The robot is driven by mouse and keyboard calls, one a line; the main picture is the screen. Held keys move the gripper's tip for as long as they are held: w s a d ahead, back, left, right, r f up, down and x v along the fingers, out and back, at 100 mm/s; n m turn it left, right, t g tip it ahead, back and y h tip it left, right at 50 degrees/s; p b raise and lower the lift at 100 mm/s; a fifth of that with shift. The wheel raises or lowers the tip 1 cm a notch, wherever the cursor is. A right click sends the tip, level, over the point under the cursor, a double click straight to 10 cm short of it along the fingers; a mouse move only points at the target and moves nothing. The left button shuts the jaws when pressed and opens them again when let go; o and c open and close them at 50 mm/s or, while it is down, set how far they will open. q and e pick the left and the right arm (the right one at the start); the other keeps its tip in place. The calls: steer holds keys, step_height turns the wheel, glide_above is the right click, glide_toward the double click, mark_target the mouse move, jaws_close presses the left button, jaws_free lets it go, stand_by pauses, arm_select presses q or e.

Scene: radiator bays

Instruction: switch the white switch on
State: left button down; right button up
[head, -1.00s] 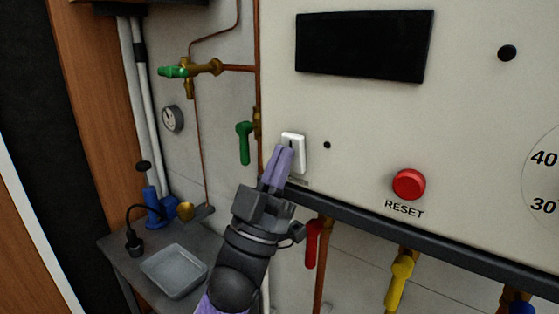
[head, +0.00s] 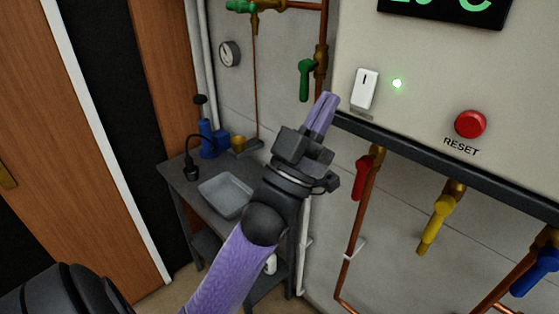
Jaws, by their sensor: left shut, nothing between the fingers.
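The white switch (head: 364,89) is on the lower left of the pale panel, with a dark mark on its upper part. A small round lamp (head: 397,83) right of it glows green. The display (head: 447,10) at the top edge shows green characters, partly cut off. My left gripper (head: 327,101) is shut and empty, its purple fingers pointing up, left of the switch and apart from it in the picture. My right gripper is not in view.
A red RESET button (head: 471,124) sits right of the lamp. Red (head: 363,178), yellow (head: 437,221) and blue (head: 535,271) valve handles hang below the panel. A grey table with a tray (head: 226,195) stands at the lower left. A green lever (head: 305,80) is left of the panel.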

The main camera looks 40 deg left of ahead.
arm_select(q)
steer(key=b+v, duration=0.2)
steer(key=v, duration=0.5)
steer(key=shift+s+r, duration=0.15)
steer(key=shift+s, duration=0.15)
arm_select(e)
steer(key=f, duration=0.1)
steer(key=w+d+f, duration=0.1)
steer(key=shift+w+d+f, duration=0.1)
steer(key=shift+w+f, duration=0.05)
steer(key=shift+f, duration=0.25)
